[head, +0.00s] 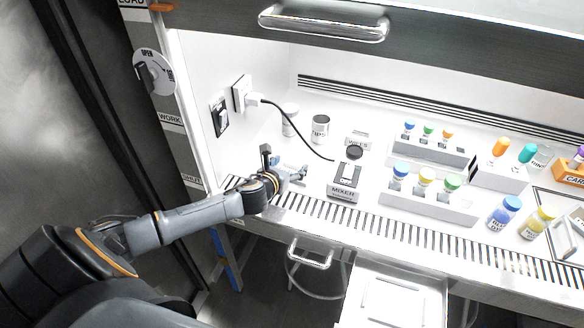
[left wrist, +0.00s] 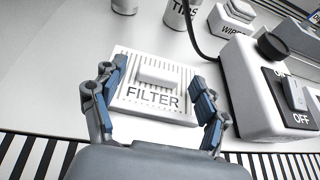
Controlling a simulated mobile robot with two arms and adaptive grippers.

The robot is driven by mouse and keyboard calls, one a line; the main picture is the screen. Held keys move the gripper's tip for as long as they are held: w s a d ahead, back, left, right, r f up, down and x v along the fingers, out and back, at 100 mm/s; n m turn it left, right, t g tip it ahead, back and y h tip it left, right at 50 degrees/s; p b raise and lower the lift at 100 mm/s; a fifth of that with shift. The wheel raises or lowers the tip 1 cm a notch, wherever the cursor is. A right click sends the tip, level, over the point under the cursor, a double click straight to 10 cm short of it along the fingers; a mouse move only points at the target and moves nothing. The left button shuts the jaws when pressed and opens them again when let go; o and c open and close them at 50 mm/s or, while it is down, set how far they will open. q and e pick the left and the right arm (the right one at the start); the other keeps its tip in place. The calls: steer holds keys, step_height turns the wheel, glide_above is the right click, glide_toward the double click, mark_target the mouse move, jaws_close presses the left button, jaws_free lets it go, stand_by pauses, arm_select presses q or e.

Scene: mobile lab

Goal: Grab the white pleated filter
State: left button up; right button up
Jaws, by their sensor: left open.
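The white pleated filter (left wrist: 158,77) lies flat on the white worktop in the left wrist view. It is a square plate with ridges, a raised block in the middle and the word FILTER on its near edge. My left gripper (left wrist: 160,74) is open, with one finger at the left and one at the right of the filter. I cannot tell whether the fingers touch it. In the head view my left gripper (head: 284,163) is low over the left part of the worktop and mostly hides the filter. My right gripper is not in view.
The mixer (head: 346,180) stands close to the right of my left gripper, its cable running to the wall socket. The tips can (head: 320,129) and wipes box (head: 357,141) stand behind. Vial racks (head: 427,203) stand further right. A slotted grille (head: 400,232) runs along the front.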

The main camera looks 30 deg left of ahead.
arm_select(q)
steer(key=shift+w+a+f, duration=0.1)
steer(key=shift+w+f, duration=0.25)
steer(key=shift+w, duration=0.3)
steer(key=c, duration=1.3)
